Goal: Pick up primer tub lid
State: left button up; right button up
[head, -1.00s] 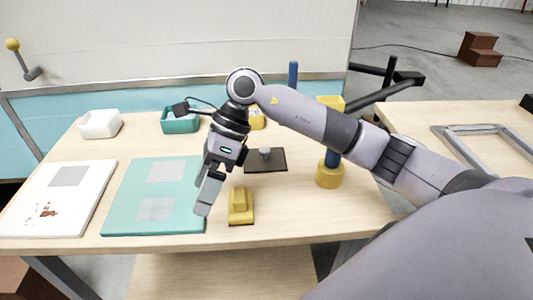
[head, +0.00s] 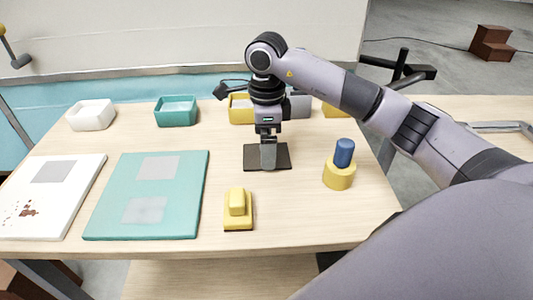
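A dark square plate (head: 281,163), which looks like the primer tub lid, lies flat on the wooden table near its middle. Its grey knob, seen earlier, is now hidden behind my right gripper. My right gripper (head: 268,165) points straight down over the plate, with its fingers around or in front of the knob. The fingers are seen nearly edge-on, so their gap and any contact are unclear. A grey tub (head: 301,105) stands behind, partly covered by my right arm. My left gripper is not in view.
A yellow sanding block (head: 238,211) sits in front of the plate. A yellow cylinder (head: 338,175) with a blue top stands to the right. Teal (head: 146,196) and white (head: 50,194) panels lie left. White (head: 91,115), teal (head: 176,111) and yellow (head: 240,109) tubs stand behind.

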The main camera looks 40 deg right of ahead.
jog(key=shift+f, duration=0.6)
jog(key=c, duration=0.7)
jog(key=shift+r, duration=0.1)
